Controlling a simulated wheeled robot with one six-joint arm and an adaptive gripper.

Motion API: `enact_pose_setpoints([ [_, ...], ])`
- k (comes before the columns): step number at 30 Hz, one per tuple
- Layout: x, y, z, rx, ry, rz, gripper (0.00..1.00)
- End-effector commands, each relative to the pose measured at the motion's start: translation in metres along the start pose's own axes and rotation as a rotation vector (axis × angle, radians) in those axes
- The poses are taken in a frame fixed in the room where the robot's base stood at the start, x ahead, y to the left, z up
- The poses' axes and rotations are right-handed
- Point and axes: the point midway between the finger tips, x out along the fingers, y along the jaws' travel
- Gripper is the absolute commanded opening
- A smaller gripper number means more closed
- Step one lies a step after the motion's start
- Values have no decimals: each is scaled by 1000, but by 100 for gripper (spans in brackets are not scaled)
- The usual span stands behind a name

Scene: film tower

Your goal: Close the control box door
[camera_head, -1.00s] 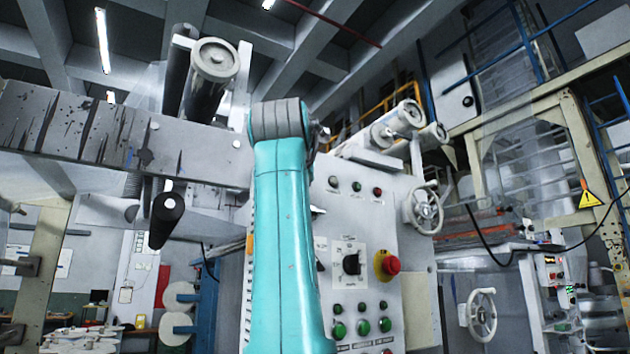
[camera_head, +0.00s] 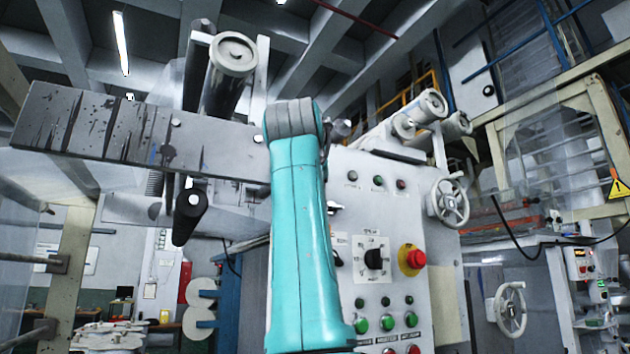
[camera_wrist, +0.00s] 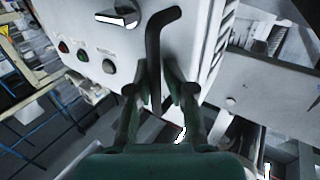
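The control box (camera_head: 440,290) is a pale grey panel with buttons, a black rotary switch (camera_head: 374,259) and a red emergency stop (camera_head: 417,258), right of my arm in the head view. Its panel also shows upside down in the wrist view (camera_wrist: 130,45). A bent black handle (camera_wrist: 157,50) stands out from it. My gripper (camera_wrist: 157,80) is open, with its fingers on either side of the handle. Whether they touch it is unclear. In the head view my arm hides the gripper and part of the panel, and I cannot tell how far the door is open.
A spotted metal beam (camera_head: 130,135) with rollers (camera_head: 230,65) extends left of my arm. A handwheel (camera_head: 450,203) is at the panel's upper right, and another (camera_head: 508,309) is lower right. A black cable hangs at the right.

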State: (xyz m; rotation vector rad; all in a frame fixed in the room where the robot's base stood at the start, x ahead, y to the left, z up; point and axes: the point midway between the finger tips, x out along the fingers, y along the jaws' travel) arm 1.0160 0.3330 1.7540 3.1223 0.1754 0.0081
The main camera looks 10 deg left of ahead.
Motion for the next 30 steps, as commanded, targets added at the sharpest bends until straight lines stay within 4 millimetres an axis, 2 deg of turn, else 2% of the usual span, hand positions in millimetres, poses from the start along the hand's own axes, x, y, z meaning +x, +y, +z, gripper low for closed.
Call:
enact_pose_setpoints([
  [8,1,0,2,-1,-5,2,21],
  [13,-11,0,1,0,-3,2,21],
  [17,-31,-1,2,1,-2,0,21],
  [24,-80,-1,1,1,-2,-1,21],
  [30,-108,-1,1,1,-2,0,21],
])
